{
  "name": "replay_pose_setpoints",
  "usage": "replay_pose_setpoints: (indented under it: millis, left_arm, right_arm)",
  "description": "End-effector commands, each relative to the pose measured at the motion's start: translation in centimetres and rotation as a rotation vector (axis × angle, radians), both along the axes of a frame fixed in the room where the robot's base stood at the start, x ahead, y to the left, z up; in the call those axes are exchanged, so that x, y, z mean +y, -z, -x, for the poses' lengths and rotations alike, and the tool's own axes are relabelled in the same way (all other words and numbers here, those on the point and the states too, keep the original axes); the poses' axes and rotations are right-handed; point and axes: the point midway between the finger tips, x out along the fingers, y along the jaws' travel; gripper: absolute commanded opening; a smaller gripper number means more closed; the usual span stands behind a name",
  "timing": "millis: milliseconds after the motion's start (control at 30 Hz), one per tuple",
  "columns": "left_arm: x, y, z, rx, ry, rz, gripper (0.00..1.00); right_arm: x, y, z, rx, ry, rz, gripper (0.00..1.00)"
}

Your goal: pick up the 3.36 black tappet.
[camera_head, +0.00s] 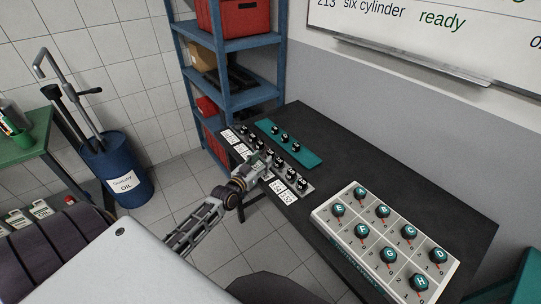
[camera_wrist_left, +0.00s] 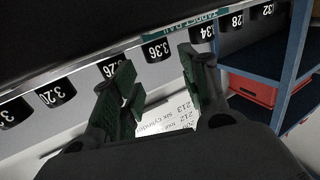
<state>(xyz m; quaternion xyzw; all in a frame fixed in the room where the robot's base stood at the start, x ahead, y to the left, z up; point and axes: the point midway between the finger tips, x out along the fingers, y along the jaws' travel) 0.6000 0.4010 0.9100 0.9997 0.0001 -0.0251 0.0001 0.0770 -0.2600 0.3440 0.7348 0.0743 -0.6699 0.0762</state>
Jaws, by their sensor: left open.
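The 3.36 black tappet (camera_wrist_left: 157,50) stands in a row of black tappets on a rack. In the left wrist view its number shows between the two green-padded fingers of my left gripper (camera_wrist_left: 162,88). The gripper is open, and the tappet appears beyond the fingertips; I cannot tell whether they touch it. In the head view my left gripper (camera_head: 262,165) is over the middle of the tappet rack (camera_head: 307,189) and hides part of the row. My right gripper is not in view.
Neighbouring tappets marked 3.26 (camera_wrist_left: 112,66) and 34 (camera_wrist_left: 203,31) stand close on either side. A teal mat (camera_head: 308,157) with several black tappets lies behind the rack. A white lettered box (camera_head: 345,243) with teal knobs stands to the right on the black table (camera_head: 400,172).

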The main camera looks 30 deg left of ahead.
Motion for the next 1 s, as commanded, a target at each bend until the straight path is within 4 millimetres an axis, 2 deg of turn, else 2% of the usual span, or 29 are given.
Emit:
replay_pose_setpoints:
  millis: [367, 1000]
  left_arm:
    - [0.0, 0.0, -0.4, -0.001, 0.0, 0.0, 0.45]
    - [-0.2, 0.4, -4.7, 0.0, 0.0, 0.0, 0.45]
  right_arm:
    - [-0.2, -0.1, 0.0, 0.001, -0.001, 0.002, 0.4]
    - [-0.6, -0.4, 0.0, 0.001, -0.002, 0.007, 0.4]
